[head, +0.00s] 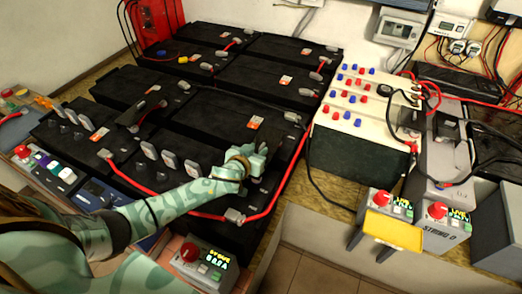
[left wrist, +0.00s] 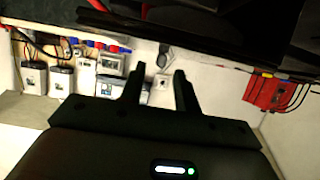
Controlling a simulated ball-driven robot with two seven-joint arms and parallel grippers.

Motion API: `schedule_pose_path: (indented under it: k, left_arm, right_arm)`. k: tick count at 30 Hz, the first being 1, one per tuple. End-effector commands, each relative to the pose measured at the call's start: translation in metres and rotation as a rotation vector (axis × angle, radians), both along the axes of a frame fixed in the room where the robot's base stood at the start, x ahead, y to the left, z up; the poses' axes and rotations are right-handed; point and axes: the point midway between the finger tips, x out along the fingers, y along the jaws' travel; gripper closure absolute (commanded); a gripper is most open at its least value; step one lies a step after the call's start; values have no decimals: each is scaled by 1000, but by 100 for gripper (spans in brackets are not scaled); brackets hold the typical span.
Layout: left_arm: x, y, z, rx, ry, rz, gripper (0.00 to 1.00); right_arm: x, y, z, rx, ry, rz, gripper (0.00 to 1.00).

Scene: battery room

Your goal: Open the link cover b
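The link covers are not labelled legibly, so I cannot tell which is b. Small grey upright pieces stand in a row on a front black battery (head: 170,158), and another such row stands on the battery to its left (head: 72,117). A grey cap (head: 235,215) sits at a red cable near the front edge.
Red cables (head: 270,208) run across the batteries and along their right edge. A cream box with red and blue knobs (head: 365,95) stands to the right. A yellow object (head: 393,232) is near the front right. Boxes with red buttons (head: 205,265) line the front.

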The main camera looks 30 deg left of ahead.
Motion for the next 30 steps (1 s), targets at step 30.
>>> schedule_pose_path:
  k: [30]
  left_arm:
    - [23,32,-11,-1,4,5,100]
  right_arm:
    - [-2,3,-10,4,4,-2,64]
